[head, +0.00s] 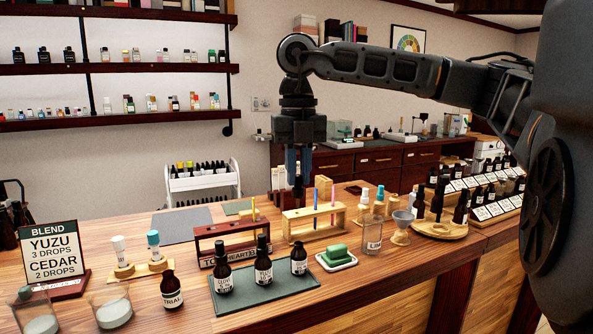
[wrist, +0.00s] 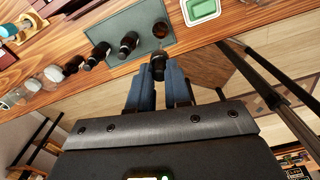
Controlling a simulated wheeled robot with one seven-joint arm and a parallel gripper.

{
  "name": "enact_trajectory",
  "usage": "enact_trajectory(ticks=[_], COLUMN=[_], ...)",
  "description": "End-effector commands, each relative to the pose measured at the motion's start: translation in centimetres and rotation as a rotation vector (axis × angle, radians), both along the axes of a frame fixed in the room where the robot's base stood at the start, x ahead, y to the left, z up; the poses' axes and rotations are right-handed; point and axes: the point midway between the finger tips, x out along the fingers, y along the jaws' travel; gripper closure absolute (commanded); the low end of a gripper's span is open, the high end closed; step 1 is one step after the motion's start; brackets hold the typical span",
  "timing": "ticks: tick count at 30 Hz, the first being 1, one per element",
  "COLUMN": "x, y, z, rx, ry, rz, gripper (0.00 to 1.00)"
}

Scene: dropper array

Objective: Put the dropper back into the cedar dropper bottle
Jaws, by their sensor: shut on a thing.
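My gripper (head: 298,176) points down above the counter, its blue fingers shut on a dark dropper (wrist: 158,63). In the wrist view, the dropper's black cap shows between the fingertips (wrist: 158,74). Three brown bottles stand upright on a green mat (head: 236,303). The left bottle (head: 222,277) and middle bottle (head: 263,270) have black dropper tops. The right bottle (head: 299,262) is shorter and appears open; its small label is hard to read. In the wrist view, this bottle (wrist: 160,29) is beyond the fingertips, apart from the dropper. The dropper's glass tip cannot be made out.
Wooden racks with coloured sticks (head: 312,222) stand behind the mat. A green block on a white dish (head: 337,258) and a glass beaker (head: 372,240) stand to its right. A TRIAL bottle (head: 171,290) and a blend sign (head: 54,255) are to its left.

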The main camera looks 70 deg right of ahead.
Motion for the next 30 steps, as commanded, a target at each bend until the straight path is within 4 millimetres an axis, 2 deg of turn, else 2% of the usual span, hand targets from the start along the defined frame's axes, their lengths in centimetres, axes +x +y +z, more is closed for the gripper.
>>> enact_trajectory(ticks=[8,21,30], x=[0.0,0.0,0.0], y=[0.1,0.1,0.1], z=[-0.2,-3.7,-3.7], rx=[-0.001,-0.001,0.0], ry=[0.0,0.0,0.0], rz=[-0.001,-0.001,-0.001], gripper=[0.91,0.91,0.91])
